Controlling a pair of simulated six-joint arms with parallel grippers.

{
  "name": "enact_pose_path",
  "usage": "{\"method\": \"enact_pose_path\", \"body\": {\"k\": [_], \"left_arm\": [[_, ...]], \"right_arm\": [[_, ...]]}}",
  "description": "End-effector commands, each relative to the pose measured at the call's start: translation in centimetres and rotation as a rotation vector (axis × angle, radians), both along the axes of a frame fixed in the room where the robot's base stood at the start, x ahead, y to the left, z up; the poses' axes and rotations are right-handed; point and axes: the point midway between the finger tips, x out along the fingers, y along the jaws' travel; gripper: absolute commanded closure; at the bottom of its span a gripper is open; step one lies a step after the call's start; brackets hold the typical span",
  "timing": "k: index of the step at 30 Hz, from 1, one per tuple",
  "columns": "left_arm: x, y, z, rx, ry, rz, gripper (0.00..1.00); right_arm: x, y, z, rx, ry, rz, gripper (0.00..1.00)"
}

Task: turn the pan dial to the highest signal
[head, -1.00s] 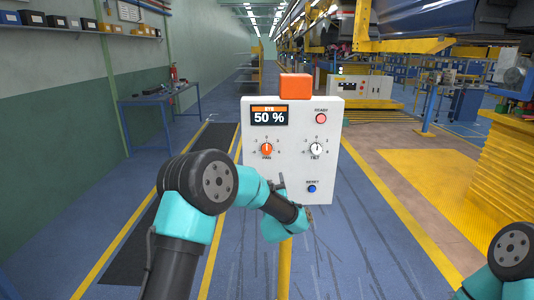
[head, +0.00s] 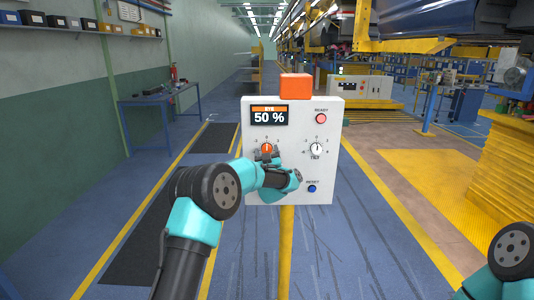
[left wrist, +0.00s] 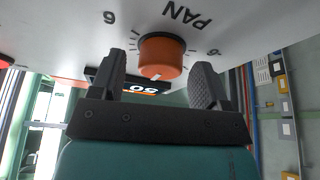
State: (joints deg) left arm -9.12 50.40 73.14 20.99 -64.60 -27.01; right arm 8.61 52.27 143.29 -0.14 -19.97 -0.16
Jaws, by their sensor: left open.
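The orange pan dial (head: 267,148) is on the left of a white control panel (head: 318,168). Its white mark points up toward 0. The display (head: 269,116) above it reads 50 %. My left gripper (head: 267,154) is at the dial from below, partly covering its scale and label. In the left wrist view the open fingers of my left gripper (left wrist: 160,85) stand on either side of the orange dial (left wrist: 162,54), with gaps visible. My right gripper is not in view; only part of my right arm shows at the lower right.
The grey tilt dial (head: 316,148) is to the right of the pan dial. A blue reset button (head: 312,188) is below it and a red ready lamp (head: 321,118) above. An orange box (head: 295,86) tops the panel, which stands on a yellow post (head: 285,250).

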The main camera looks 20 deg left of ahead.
Motion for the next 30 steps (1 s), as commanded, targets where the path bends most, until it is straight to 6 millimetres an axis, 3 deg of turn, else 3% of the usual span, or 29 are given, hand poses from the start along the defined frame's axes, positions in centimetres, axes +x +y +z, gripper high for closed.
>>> {"method": "enact_pose_path", "body": {"k": [10,25,30], "left_arm": [[0.29,0.13,0.13,0.0,0.0,0.0,0.31],[0.26,0.11,0.15,0.0,0.0,0.0,0.78],[0.25,0.12,0.14,0.003,0.001,-0.001,0.8]], "right_arm": [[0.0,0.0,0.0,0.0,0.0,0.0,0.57],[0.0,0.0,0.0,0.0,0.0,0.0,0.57],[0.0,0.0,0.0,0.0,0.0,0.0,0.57]]}}
